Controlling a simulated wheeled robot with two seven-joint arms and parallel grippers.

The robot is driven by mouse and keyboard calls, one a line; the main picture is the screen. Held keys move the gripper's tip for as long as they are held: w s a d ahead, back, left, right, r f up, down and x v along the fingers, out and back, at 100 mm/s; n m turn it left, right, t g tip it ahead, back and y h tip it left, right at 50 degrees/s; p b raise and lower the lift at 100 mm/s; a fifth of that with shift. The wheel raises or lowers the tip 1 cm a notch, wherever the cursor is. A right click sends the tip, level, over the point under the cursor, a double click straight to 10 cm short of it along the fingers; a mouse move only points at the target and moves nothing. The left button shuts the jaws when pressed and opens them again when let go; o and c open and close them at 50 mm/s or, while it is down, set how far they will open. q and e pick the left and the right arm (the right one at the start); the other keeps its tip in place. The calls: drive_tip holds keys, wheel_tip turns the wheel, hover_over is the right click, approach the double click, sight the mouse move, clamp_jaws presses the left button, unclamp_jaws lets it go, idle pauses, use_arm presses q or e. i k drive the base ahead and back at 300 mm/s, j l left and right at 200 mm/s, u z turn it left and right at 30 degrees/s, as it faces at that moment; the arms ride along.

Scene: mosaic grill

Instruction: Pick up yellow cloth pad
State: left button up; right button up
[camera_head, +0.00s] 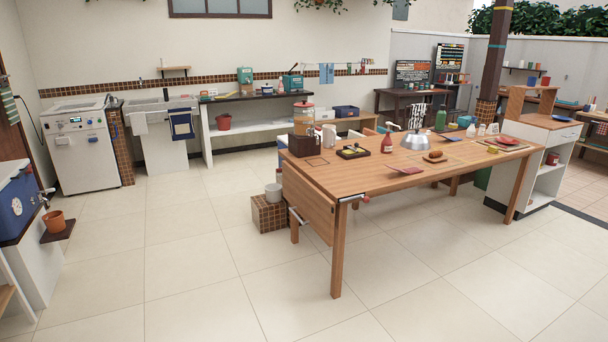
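I cannot clearly make out a yellow cloth pad from this distance. A small yellow item (491,150) lies on the right part of the wooden table (385,188), too small to identify. A dark tray (342,155) near the table's left end holds small yellowish things. Neither of my grippers is in view.
A white cabinet (545,170) stands at the right. The tiled floor (190,270) in front is clear.

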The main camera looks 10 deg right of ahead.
sight(493, 149)
drive_tip(key=i+j, duration=0.1)
drive_tip(key=i, duration=0.3)
drive_tip(key=i+j+z, duration=0.1)
drive_tip(key=i, duration=0.3)
drive_tip(key=i+l+z, duration=0.15)
drive_tip(key=i+z, duration=0.15)
drive_tip(key=z, duration=0.2)
drive_tip(key=i+z, duration=0.65)
drive_tip(key=z, duration=0.3)
drive_tip(key=i+z, duration=0.5)
drive_tip(key=i, duration=0.75)
drive_tip(key=i+u, duration=0.3)
drive_tip(key=i, duration=0.45)
drive_tip(key=i+l+u, duration=0.15)
drive_tip(key=i+u, duration=0.2)
drive_tip(key=i, duration=0.35)
drive_tip(key=i+l, duration=0.35)
drive_tip(key=i+u, duration=0.05)
